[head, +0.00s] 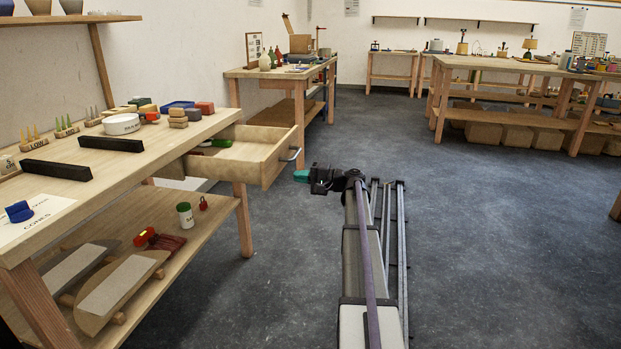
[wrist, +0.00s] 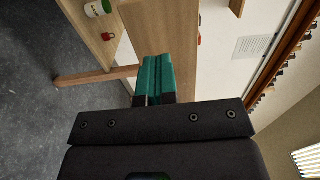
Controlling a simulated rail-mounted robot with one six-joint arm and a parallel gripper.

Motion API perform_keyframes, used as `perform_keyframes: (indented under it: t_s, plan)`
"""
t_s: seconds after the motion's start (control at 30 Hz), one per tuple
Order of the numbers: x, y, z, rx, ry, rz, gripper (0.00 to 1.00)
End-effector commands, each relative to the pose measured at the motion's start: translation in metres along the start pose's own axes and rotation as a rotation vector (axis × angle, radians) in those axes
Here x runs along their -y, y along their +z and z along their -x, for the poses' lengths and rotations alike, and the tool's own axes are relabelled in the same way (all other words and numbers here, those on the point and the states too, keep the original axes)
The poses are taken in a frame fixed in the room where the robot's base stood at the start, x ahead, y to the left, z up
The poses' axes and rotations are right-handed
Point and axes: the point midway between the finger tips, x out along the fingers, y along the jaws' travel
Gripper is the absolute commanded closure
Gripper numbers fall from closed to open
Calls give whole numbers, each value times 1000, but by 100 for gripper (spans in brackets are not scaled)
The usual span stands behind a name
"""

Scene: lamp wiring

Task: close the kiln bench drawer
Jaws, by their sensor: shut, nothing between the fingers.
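The kiln bench (head: 75,210) stands at the left in the head view. Its wooden drawer (head: 272,163) is pulled out to the right, with a grey-blue handle (head: 292,155) on its front. A green item (head: 219,143) lies inside. My gripper (head: 301,176) has teal fingers and is just right of the drawer front, near the handle. In the wrist view the gripper (wrist: 155,76) is shut and empty, with a wooden panel, apparently the drawer front (wrist: 165,28), close beyond the fingertips. I cannot tell whether they touch it. The handle is not clear in the wrist view.
The bench top holds two black bars (head: 98,146), a white bowl (head: 121,124) and several small blocks. A green-and-white can (head: 185,215) and a red padlock (head: 203,203) sit on the lower shelf. Another bench (head: 280,72) stands behind. The floor to the right is clear.

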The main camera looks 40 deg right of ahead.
Motion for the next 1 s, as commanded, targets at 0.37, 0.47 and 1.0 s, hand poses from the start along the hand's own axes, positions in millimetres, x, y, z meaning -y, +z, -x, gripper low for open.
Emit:
perform_keyframes:
  t_s: [0.37, 0.47, 1.0]
  plan:
    - [0, 0, -73, 1, 1, 0, 100]
    - [0, 0, -81, -1, 1, 0, 100]
    - [0, 4, -89, 0, 1, 0, 100]
